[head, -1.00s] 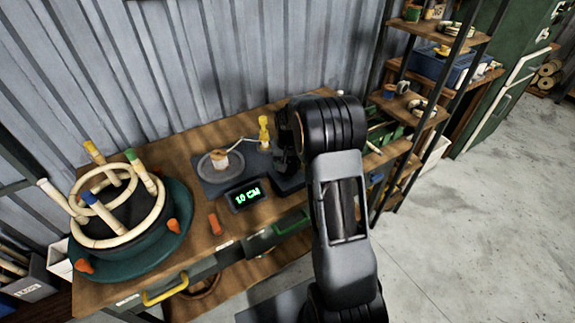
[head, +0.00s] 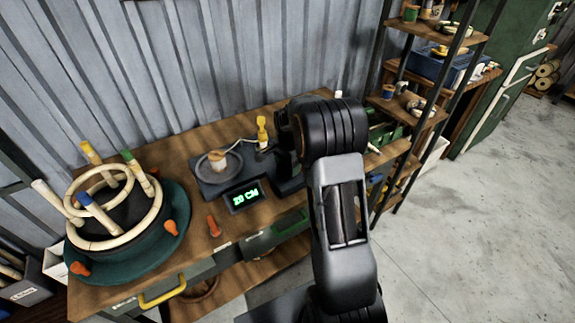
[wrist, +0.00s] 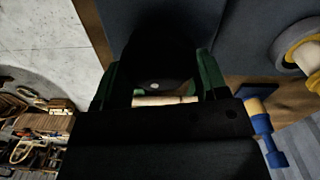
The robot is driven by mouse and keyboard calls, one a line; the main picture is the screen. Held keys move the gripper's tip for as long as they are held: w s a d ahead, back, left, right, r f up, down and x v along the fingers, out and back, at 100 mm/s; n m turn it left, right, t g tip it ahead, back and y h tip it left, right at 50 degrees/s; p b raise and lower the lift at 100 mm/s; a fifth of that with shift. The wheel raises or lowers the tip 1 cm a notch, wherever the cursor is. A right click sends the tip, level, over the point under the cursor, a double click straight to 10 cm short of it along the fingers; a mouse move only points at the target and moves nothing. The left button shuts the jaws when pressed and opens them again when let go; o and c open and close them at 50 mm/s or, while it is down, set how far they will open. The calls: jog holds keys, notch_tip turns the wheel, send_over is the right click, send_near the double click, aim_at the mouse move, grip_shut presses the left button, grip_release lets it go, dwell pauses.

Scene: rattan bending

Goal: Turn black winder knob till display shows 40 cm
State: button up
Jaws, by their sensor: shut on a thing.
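The winder's dark base (head: 207,187) sits on the wooden bench, with a grey round plate and a pale spool (head: 217,158) on it. Its display (head: 244,196) glows green and appears to read 20 CM. The black winder knob (wrist: 160,60) is dark in the wrist view, between the green fingers of my gripper (wrist: 157,72), which is shut on it. In the head view my black arm hides the knob and the fingertips. A yellow upright fitting (head: 262,131) stands behind the plate, with a pale strand running to it.
A dark drum with pale rattan rings (head: 112,215) and coloured pegs stands on the left of the bench. Orange pieces (head: 213,226) lie near it. A shelf rack (head: 420,100) with a blue bin stands to the right. Bare concrete floor (head: 470,230) lies at the right.

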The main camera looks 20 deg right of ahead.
aim_at(287, 166)
jog(key=shift+m, duration=0.6)
jog(key=o, duration=0.9)
notch_tip(287, 166, up, 14)
jog(key=shift+f, duration=0.1)
dwell(0.4)
dwell(0.4)
